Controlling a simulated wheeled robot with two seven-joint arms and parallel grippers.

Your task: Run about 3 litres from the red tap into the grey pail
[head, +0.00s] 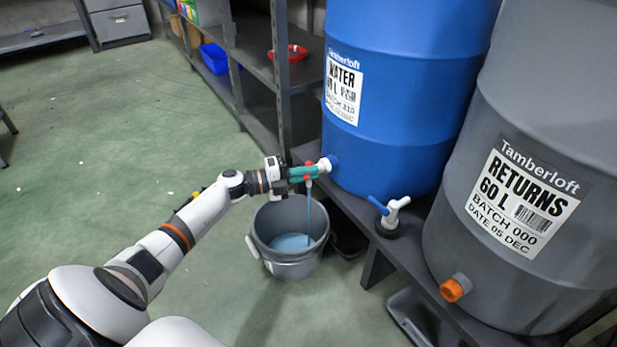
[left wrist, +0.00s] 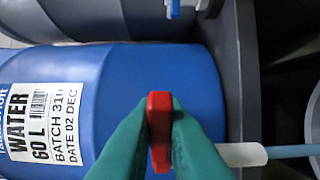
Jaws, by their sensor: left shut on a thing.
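The red tap handle (left wrist: 160,130) is between the green fingers of my left gripper (head: 303,172), which is shut on it. In the head view the tap's pale body (head: 326,164) sits low on the blue WATER drum (head: 395,90). A thin blue stream (head: 308,208) falls from the tap into the grey pail (head: 290,268). The pail stands on the floor below, with pale blue water (head: 291,242) in it. The level shows well below the rim; the volume cannot be read. The wrist view also shows the white spout (left wrist: 240,154) and the stream. My right gripper is not in view.
A grey RETURNS drum (head: 540,180) with an orange plug (head: 456,288) stands at the right. A small white tap with a blue lever (head: 388,212) sits on the dark stand (head: 385,246). Shelves with a red dish (head: 290,53) are behind. The green floor at left is mostly clear.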

